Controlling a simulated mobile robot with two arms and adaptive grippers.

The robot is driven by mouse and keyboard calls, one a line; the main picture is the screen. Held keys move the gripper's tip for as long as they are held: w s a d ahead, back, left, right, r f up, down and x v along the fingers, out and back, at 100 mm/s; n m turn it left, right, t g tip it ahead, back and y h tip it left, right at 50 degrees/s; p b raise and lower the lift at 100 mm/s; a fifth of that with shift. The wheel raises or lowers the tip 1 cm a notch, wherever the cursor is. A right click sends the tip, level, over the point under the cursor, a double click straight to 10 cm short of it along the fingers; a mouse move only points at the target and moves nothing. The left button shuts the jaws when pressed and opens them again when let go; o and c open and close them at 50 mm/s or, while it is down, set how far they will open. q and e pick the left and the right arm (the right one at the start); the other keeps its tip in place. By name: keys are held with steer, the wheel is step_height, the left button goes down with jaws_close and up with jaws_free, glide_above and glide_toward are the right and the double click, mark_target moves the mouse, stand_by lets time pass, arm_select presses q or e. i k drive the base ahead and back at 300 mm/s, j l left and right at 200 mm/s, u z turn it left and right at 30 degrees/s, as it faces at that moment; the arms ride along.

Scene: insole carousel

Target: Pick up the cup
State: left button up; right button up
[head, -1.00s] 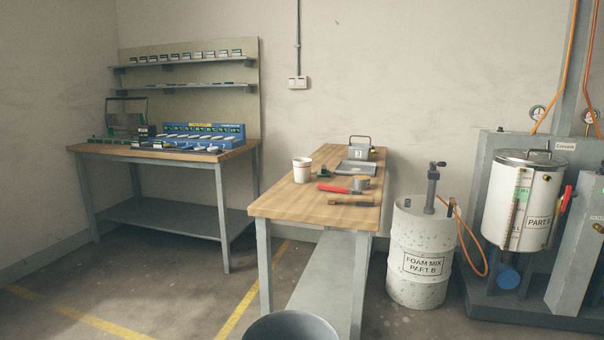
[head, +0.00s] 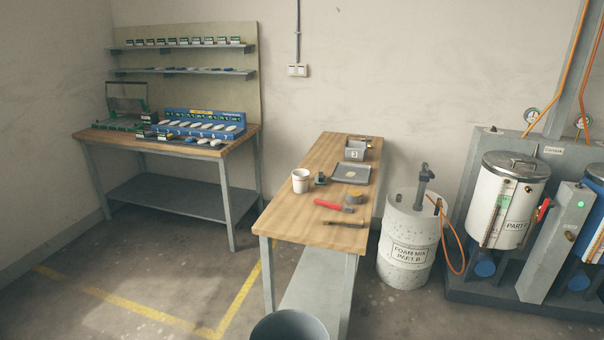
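A white cup (head: 301,181) stands upright on the near wooden workbench (head: 294,220), by its left edge. A small dark green item (head: 320,179) stands just right of the cup. Neither of my grippers shows in the head view. The cup stands free, with nothing holding it.
On the bench are a red-handled tool (head: 328,204), a dark-handled tool (head: 344,224), a grey tray (head: 351,173) and a grey box (head: 356,151). A grey bin (head: 289,328) stands before the bench. A white drum (head: 407,243) stands to its right. Floor at left is clear.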

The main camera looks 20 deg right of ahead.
mark_target(301, 181)
steer(key=i+l, duration=0.15)
steer(key=l, duration=0.3)
steer(key=i+l, duration=0.1)
steer(key=l, duration=0.4)
steer(key=i+l, duration=0.15)
steer(key=l, duration=0.3)
steer(key=i+l+u, duration=0.1)
steer(key=l, duration=0.35)
steer(key=i+l, duration=0.1)
steer(key=l, duration=0.4)
steer(key=i+l, duration=0.1)
steer(key=l, duration=0.35)
steer(key=i+l, duration=0.15)
steer(key=l, duration=0.35)
steer(key=u, duration=0.05)
